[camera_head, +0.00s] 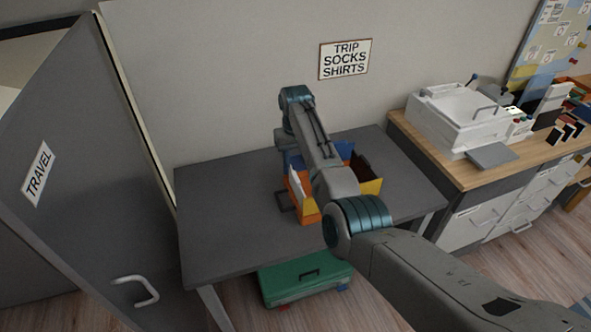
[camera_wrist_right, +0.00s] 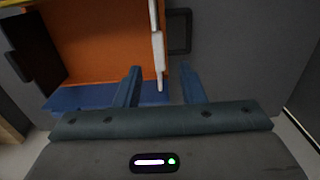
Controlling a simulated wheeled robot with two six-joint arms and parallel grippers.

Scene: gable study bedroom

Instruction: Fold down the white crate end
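The crate stands on the grey table, with orange (camera_head: 307,209), yellow and blue walls. Its white end (camera_head: 296,174) is at the crate's left side in the head view. In the right wrist view the white end (camera_wrist_right: 158,48) shows nearly edge-on as a narrow upright strip. My right gripper (camera_wrist_right: 161,78) is open, near the crate's blue wall (camera_wrist_right: 82,97). The strip's lower tip lies between its two fingers in that view, with visible gaps; I cannot tell whether they touch. In the head view my arm hides part of the crate. My left gripper is not in view.
A dark flat frame (camera_head: 283,202) lies on the table (camera_head: 225,235) beside the white end. A green case (camera_head: 290,283) is on the floor below. A grey door (camera_head: 85,170) marked TRAVEL stands left, and a wooden-topped cabinet (camera_head: 400,125) right. The table's left part is clear.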

